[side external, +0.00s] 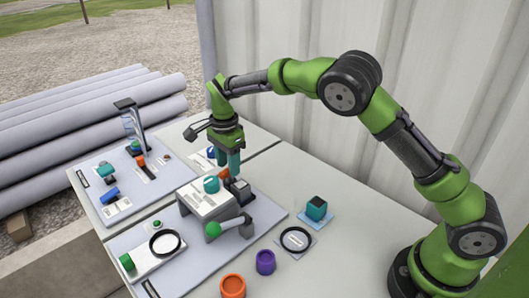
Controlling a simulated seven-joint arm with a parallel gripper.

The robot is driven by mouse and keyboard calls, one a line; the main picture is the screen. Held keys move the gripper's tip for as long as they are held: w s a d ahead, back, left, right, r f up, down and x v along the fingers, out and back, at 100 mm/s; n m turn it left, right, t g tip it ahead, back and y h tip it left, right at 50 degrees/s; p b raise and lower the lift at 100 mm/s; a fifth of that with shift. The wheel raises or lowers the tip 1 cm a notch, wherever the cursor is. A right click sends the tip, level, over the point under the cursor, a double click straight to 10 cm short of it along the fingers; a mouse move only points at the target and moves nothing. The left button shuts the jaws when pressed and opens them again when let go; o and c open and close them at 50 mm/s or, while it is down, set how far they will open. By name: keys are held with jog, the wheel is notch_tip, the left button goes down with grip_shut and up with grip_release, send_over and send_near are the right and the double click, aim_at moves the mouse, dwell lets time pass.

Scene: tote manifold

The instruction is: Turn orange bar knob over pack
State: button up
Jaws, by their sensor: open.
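My gripper (228,170) points down over the middle of the work panels, its two teal fingers apart. An orange piece (224,174), which looks like the bar knob, shows at the fingertips, partly hidden by them. I cannot tell whether the fingers touch it, or how the bar is turned. A grey box with a pale labelled top (204,201), possibly the pack, sits just in front, with a round teal knob (211,184) at its upper edge. A dark block (239,187) stands right of the box, below the fingers.
A teal cube (316,208), another black ring (297,239), a purple cup (265,262) and an orange ring (233,287) stand right. A tall dark post (133,120) rises at left.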

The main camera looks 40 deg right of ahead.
jog(key=shift+f, duration=0.55)
grip_shut()
